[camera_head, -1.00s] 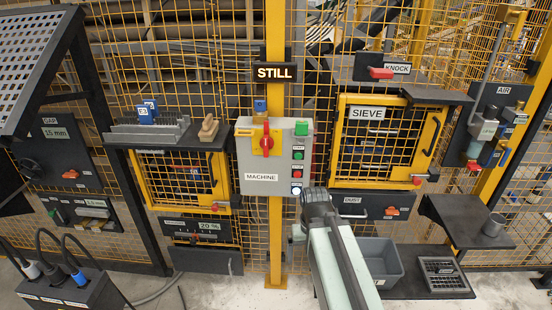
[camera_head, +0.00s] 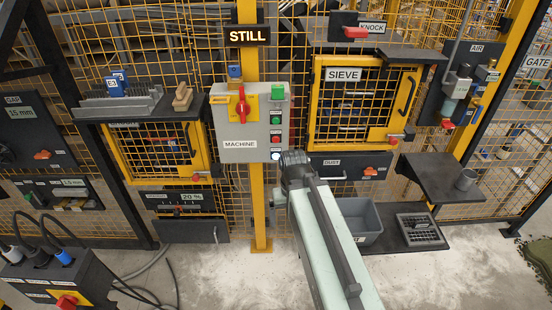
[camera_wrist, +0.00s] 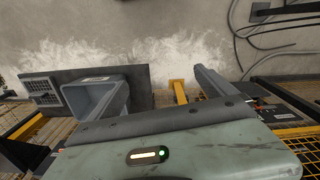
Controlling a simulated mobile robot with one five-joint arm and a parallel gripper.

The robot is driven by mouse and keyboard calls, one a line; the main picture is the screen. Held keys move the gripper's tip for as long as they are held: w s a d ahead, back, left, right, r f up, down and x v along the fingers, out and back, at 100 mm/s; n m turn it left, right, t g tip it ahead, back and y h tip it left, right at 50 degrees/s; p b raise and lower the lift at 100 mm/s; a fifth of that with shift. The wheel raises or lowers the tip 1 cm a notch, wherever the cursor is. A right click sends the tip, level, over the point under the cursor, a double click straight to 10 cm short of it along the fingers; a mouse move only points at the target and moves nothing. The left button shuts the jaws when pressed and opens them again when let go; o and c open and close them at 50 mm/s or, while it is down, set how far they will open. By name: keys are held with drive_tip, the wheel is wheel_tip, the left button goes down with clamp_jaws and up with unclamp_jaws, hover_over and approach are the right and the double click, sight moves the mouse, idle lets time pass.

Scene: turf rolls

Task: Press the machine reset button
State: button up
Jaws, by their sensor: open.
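The grey machine box (camera_head: 247,132), labelled MACHINE, is fixed to the fence by a yellow post. It carries a red handle on a yellow plate (camera_head: 241,106) and a green piece on its top right. A column of small buttons runs down its right side: a green one (camera_head: 276,121), a red one (camera_head: 276,138) and a pale one (camera_head: 275,155) at the bottom. Their lettering is too small to read. My gripper (camera_head: 293,165) is just right of and below the pale button in the head view; contact cannot be told. In the wrist view my gripper (camera_wrist: 165,92) has its fingers apart, empty.
A lit STILL sign (camera_head: 248,36) hangs above the box. The SIEVE door (camera_head: 362,104) is at right, above the DUST panel (camera_head: 350,167). A grey bin (camera_head: 357,218) stands below it. A shelf (camera_head: 130,107) juts out at left. Open dusty floor (camera_head: 225,275) lies in front.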

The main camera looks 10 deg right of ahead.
clamp_jaws()
idle(1.6)
